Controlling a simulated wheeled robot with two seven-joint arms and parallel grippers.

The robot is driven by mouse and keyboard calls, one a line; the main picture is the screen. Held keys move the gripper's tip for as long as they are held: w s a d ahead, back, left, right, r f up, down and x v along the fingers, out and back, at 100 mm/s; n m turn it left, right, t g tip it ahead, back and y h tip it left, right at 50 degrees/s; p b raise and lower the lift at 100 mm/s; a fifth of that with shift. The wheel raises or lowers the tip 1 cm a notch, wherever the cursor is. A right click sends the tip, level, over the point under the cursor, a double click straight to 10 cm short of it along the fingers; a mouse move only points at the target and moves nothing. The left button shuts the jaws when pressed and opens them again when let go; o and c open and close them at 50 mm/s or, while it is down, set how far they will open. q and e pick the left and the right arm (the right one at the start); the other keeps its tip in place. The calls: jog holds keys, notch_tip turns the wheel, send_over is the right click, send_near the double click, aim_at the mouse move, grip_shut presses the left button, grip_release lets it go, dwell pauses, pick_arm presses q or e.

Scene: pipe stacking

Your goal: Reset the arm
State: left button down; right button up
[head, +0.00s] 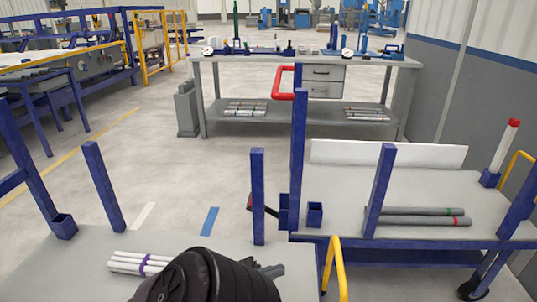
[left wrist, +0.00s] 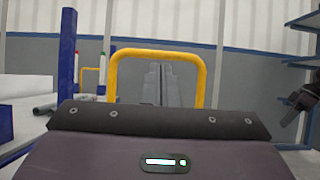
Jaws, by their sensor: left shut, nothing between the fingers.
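My left gripper (head: 271,270) is at the bottom middle of the head view, with my black wrist hiding much of it. Its grey fingers (left wrist: 158,72) also show in the left wrist view, upright and close together, shut and empty. A yellow hoop handle (left wrist: 157,54) frames them in that view. White pipes with purple bands (head: 140,263) lie on the near grey table (head: 60,275), left of the gripper and apart from it.
A blue-framed cart (head: 340,195) at right carries grey pipes with green and red bands (head: 420,216). A red-topped white pipe (head: 503,145) stands in a holder. Blue posts (head: 257,195) rise nearby. A workbench (head: 300,62) stands behind; open floor lies left.

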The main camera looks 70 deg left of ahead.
pick_arm(q)
jog(key=shift+s+a, duration=0.25)
jog(key=shift+s, duration=0.3)
